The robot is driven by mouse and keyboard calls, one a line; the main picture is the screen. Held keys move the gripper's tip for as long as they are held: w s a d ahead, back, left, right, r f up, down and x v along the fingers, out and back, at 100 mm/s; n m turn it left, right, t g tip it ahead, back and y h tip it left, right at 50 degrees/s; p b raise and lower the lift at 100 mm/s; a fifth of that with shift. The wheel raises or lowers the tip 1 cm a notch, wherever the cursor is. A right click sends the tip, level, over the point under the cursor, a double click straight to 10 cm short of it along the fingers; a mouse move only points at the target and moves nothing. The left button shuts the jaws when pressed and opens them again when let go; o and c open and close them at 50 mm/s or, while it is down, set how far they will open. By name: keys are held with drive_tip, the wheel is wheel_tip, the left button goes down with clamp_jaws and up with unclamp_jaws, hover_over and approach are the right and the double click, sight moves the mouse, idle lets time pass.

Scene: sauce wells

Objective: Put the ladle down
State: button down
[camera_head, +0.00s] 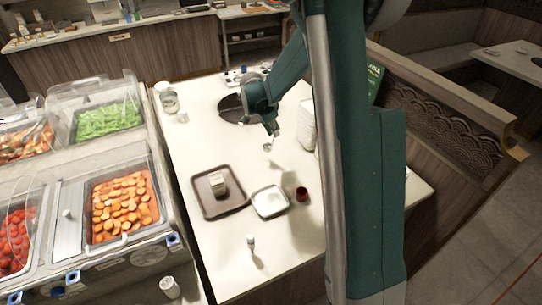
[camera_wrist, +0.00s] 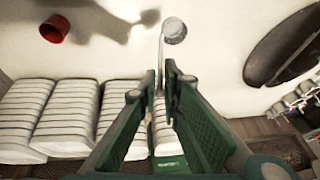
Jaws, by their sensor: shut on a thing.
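The ladle shows in the wrist view with its pale round bowl (camera_wrist: 174,33) pointing away from me and its thin handle running back between my fingers. My gripper (camera_wrist: 160,78) is shut on the handle, and the fingers hide the handle's lower part. In the head view my gripper (camera_head: 272,129) is above the white counter, with the small ladle bowl (camera_head: 267,147) below it. The ladle is held clear of the counter; its shadow lies on the white surface in the wrist view.
A dark round opening (camera_head: 232,109) lies left of my gripper. White stacks (camera_head: 306,125) stand to its right. A brown tray (camera_head: 195,187) holding a box, a white dish (camera_head: 270,202), a red cup (camera_head: 302,194) and a small bottle (camera_head: 251,243) stand nearer. Bare counter lies between.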

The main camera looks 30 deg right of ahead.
drive_tip(key=shift+f, duration=2.8)
wheel_tip(320, 180, down, 4)
drive_tip(key=shift+r, duration=0.15)
drive_tip(key=c, duration=3)
unclamp_jaws()
drive_tip(key=shift+f, duration=0.2)
drive_tip(key=o, duration=0.5)
drive_tip(key=shift+r, duration=0.2)
